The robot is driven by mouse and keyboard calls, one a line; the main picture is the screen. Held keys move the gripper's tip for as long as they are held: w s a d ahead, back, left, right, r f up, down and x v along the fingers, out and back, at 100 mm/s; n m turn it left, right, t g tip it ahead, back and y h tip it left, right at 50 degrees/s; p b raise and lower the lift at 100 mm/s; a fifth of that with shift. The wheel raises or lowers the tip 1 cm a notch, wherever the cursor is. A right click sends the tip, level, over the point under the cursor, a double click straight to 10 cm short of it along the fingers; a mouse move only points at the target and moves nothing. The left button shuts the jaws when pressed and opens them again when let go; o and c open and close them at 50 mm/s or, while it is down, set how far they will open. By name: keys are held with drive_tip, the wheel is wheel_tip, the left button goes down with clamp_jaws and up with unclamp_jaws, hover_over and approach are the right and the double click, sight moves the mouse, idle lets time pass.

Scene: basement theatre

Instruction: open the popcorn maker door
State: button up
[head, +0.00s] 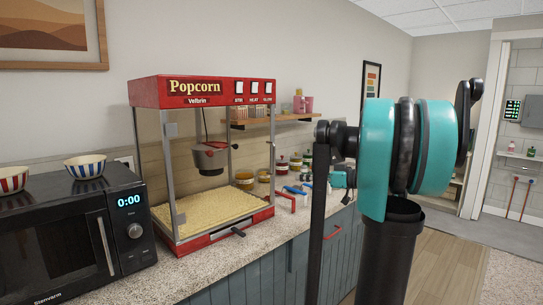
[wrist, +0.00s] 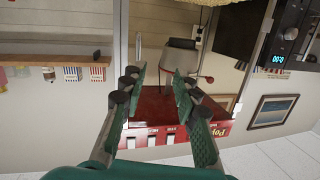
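The popcorn maker (head: 205,92) stands on the counter, with a red top, glass sides, a hanging kettle (head: 210,157) and popcorn (head: 210,212) in its bottom. Its clear front door has grey hinge plates (head: 178,218) at the left front post; it seems closed, but the glass makes this hard to tell. In the wrist view, which is upside down, the red top (wrist: 150,108) and kettle (wrist: 180,60) show beyond my gripper (wrist: 160,82). Its two green fingers are apart, with nothing between them. In the head view my arm's links largely hide the gripper, right of the machine.
A black microwave (head: 60,245) with striped bowls (head: 85,166) stands left of the machine. The speckled counter (head: 230,250) has a narrow clear front strip. Open floor (head: 455,250) lies at right.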

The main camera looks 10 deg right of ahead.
drive_tip(key=w+d+r+n+t, duration=0.1)
drive_tip(key=w+d+r, duration=0.1)
drive_tip(key=d+r, duration=0.15)
hover_over(274, 174)
drive_tip(key=shift+w+r+y, duration=0.3)
drive_tip(key=shift+r+y, duration=0.05)
drive_tip(key=shift+y, duration=0.05)
clamp_jaws()
idle(0.4)
